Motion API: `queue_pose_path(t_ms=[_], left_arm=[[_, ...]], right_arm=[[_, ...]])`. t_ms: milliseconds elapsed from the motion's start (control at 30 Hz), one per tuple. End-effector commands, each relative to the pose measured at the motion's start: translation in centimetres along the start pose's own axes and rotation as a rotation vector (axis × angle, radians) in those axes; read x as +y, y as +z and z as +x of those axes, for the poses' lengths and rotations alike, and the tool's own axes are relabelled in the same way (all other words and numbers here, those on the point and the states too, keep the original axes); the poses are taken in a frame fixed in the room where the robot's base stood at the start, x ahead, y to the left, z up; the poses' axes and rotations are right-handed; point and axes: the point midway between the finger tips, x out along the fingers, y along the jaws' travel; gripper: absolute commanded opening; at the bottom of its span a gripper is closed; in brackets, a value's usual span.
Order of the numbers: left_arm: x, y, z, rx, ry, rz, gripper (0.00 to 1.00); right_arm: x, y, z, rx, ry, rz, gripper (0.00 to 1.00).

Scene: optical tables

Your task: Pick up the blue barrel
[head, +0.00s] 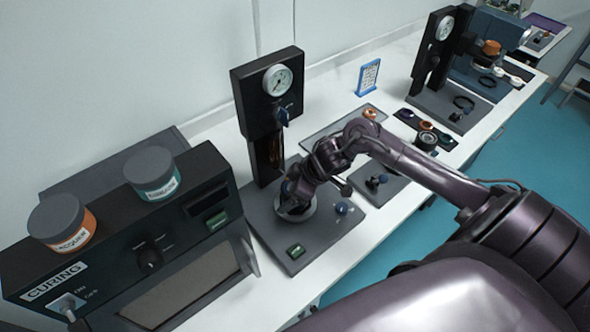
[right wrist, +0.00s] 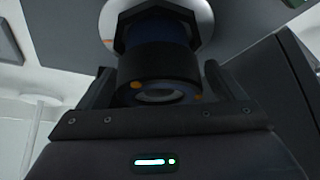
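The blue barrel (right wrist: 157,38) shows in the right wrist view as a dark cylinder with a blue section and a wide black ring (right wrist: 160,72) with orange dots at its near end. It stands over a round, pale plate. My right gripper (right wrist: 160,85) has one finger on each side of the ring; whether they press on it is unclear. In the head view my right gripper (head: 294,190) is low over the round seat of the middle press station (head: 315,238) and mostly hides the barrel. My left gripper is not in view.
A gauge column (head: 268,90) rises close behind my right gripper. A curing oven (head: 150,240) with two jars on top stands at the left. A second gauge station (head: 435,60) and small parts on trays lie to the right. A blue sign (head: 367,77) stands behind.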

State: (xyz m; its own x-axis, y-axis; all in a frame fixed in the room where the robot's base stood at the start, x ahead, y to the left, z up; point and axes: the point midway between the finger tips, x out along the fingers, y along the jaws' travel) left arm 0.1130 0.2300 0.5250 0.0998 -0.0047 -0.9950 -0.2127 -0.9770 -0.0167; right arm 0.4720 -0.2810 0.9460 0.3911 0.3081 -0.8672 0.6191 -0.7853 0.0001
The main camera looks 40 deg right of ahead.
Motion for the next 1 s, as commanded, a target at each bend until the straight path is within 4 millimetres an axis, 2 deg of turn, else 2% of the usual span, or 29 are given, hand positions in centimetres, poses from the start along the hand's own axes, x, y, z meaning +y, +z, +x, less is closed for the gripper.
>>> queue_pose_path(t_ms=[33,400,767,1000], left_arm=[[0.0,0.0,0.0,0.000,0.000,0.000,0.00],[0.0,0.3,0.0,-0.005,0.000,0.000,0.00],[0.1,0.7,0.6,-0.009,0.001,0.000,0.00],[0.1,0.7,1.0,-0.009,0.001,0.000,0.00]], right_arm=[[0.0,0.0,0.0,0.000,0.000,0.000,0.81],[0.0,-0.1,-0.1,0.002,0.001,0.000,0.35],[-0.1,-0.1,-0.5,0.003,0.002,-0.003,0.35],[-0.2,-1.6,-3.2,0.004,0.005,-0.005,0.35]])
